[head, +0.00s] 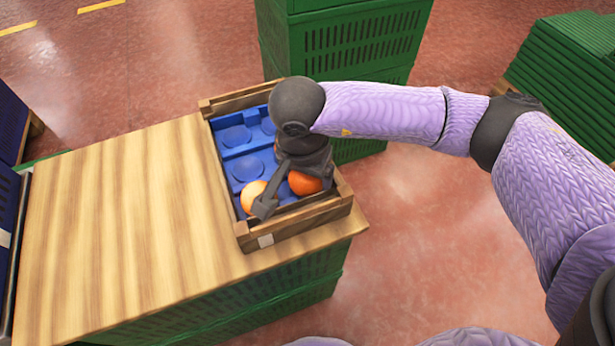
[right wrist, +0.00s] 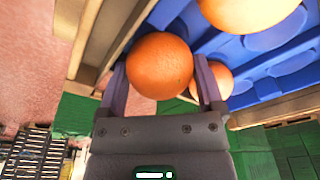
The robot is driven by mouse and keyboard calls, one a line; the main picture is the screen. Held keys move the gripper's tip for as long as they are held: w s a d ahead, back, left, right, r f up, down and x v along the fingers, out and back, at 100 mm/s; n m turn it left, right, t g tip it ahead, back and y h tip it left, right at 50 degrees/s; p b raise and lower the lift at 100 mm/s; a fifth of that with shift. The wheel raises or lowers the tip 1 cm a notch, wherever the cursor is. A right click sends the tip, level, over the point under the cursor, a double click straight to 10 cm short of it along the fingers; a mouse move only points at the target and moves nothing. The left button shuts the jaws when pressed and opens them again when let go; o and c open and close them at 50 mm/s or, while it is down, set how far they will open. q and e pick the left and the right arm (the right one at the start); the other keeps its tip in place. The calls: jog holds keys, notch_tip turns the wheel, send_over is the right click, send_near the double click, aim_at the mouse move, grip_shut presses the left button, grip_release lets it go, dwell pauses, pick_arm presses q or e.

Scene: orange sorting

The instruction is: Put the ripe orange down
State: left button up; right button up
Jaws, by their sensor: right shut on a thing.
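My right gripper (head: 283,197) reaches down into a wooden crate (head: 300,221) with a blue cupped insert (head: 246,168). In the right wrist view its fingers (right wrist: 160,88) are shut on a deep orange fruit (right wrist: 160,66), beside the crate's wooden wall. The held orange (head: 304,184) shows at the crate's near right corner, partly covered by the gripper. I cannot tell whether it touches the insert. A paler orange (head: 254,196) sits in the near left part and shows behind a finger in the wrist view (right wrist: 218,80). My left gripper is out of view.
Another orange (right wrist: 250,8) lies in the insert, cut off at the wrist view's top. The crate stands at the right end of a wooden tabletop (head: 130,220), which is clear on the left. Green crates (head: 345,45) are stacked behind; more stand far right (head: 570,65).

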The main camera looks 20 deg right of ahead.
aim_at(302, 179)
jog(key=shift+f, duration=0.65)
jog(key=shift+r, duration=0.2)
jog(key=shift+f, duration=0.15)
jog(key=o, duration=1)
jog(key=shift+o, duration=0.3)
jog(key=r+p, duration=0.2)
jog(key=r, duration=0.2)
jog(key=r+p, duration=0.2)
jog(key=r, duration=0.1)
jog(key=s+a+r+p, duration=0.1)
jog(key=r+p, duration=0.1)
jog(key=r, duration=0.2)
jog(key=shift+s+r, duration=0.1)
jog(key=shift+r, duration=0.25)
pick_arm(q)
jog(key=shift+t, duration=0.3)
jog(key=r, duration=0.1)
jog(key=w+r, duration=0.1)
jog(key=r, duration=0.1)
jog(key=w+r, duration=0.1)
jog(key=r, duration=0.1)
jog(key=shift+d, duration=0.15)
pick_arm(e)
jog(key=shift+a+r, duration=0.1)
jog(key=shift+r, duration=0.2)
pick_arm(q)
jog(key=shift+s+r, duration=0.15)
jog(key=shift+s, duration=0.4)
